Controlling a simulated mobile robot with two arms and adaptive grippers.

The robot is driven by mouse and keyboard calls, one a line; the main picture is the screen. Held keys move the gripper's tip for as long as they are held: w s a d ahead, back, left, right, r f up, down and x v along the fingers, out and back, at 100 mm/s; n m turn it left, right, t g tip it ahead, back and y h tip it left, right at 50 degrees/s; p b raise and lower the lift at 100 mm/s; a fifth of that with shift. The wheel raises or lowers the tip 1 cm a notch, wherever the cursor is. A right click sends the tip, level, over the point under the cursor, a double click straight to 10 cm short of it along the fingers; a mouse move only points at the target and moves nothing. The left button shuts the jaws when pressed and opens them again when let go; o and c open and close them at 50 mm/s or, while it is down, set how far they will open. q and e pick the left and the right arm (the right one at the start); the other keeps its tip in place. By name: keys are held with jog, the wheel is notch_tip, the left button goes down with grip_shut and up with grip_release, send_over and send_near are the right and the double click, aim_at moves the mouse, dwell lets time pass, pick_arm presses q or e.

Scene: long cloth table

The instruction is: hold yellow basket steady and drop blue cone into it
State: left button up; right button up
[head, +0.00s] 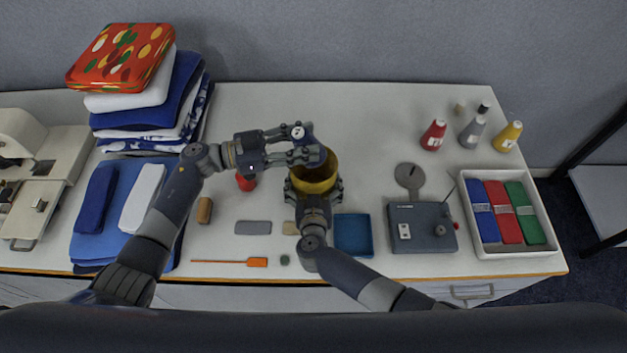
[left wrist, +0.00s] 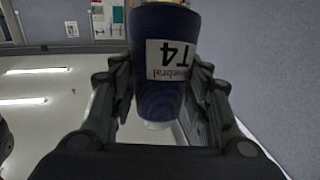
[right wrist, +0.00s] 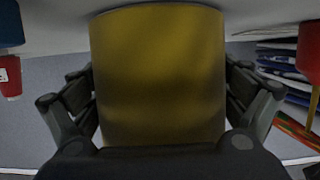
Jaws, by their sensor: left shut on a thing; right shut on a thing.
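The blue cone (head: 304,131) is in my left gripper (head: 303,146), over the back rim of the yellow basket (head: 318,178). In the left wrist view the cone (left wrist: 165,100) sits between the fingers, with a white "T4" label facing the camera. My right gripper (head: 314,190) is shut on the basket from the front. In the right wrist view the basket's yellow wall (right wrist: 158,75) fills the space between the fingers. The basket's inside is partly hidden by my left gripper. I cannot tell whether the basket touches the table.
Red (head: 433,135), grey (head: 472,131) and yellow (head: 507,137) cones stand at the back right. A grey device (head: 422,228) and a white tray (head: 501,250) of coloured packs lie right. Folded cloths (head: 150,120) are stacked left. The table's back middle is clear.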

pick_arm(q)
jog(key=shift+f, duration=1.85)
jog(key=o, duration=1.2)
jog(key=shift+o, duration=0.2)
jog(key=v, duration=1.2)
pick_arm(e)
jog(key=o, duration=0.7)
jog(key=shift+o, duration=0.2)
